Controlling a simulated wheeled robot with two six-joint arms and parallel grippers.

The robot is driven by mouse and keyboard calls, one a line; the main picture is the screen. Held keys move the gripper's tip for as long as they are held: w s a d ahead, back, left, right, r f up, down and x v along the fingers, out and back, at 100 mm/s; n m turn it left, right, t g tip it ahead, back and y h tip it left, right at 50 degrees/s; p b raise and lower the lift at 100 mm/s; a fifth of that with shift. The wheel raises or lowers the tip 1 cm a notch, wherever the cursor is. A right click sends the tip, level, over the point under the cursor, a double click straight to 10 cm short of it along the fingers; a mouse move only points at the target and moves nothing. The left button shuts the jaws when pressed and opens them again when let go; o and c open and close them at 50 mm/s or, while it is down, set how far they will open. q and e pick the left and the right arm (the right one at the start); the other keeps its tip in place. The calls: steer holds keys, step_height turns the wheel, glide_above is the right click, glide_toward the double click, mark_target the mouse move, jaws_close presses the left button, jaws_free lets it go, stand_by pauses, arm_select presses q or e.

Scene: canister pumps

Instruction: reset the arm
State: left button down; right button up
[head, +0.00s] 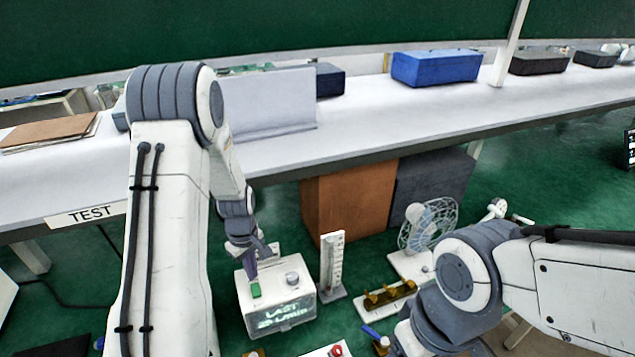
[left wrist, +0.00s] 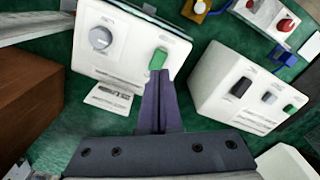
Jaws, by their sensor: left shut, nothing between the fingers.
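My left arm comes in from the left of the head view and hangs down over the white pump box (head: 277,312). My left gripper (head: 252,272) is shut and empty, its tips close to the box's green switch (head: 256,290). In the left wrist view the shut dark fingers (left wrist: 160,78) point at the green switch (left wrist: 158,59) beside a grey knob (left wrist: 100,38). I cannot tell whether the tips touch the switch. The box's front display is lit with "LAST" and a flow reading. My right arm reaches in from the right; its gripper is not visible.
A flow-tube stand (head: 333,262), a fan (head: 428,228) and a tray with brass parts (head: 388,299) stand right of the box. A second white box with switches (left wrist: 245,92) shows in the left wrist view. The long white bench (head: 270,152) lies behind, with a blue box (head: 436,68).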

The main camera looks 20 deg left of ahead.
arm_select(q)
steer(key=s+d+r+m+b, duration=0.25)
steer(key=d+m, duration=0.25)
steer(key=d, duration=0.3)
steer(key=s+d+r+m+b, duration=0.2)
steer(key=d+r+m+b, duration=0.15)
steer(key=d, duration=0.55)
steer(key=s+d+m+b, duration=0.1)
steer(key=s+d+m, duration=0.2)
steer(key=s+m, duration=0.1)
steer(key=s+d+r+m+b, duration=0.1)
steer(key=s+d+m, duration=0.1)
steer(key=s+m, duration=0.2)
steer(key=s+d+r+m+h+b, duration=0.1)
steer(key=s+d+m+b, duration=0.1)
steer(key=s, duration=0.6)
steer(key=shift+s+d+r+m, duration=0.3)
steer(key=shift+d+m, duration=0.5)
steer(key=shift+m, duration=0.35)
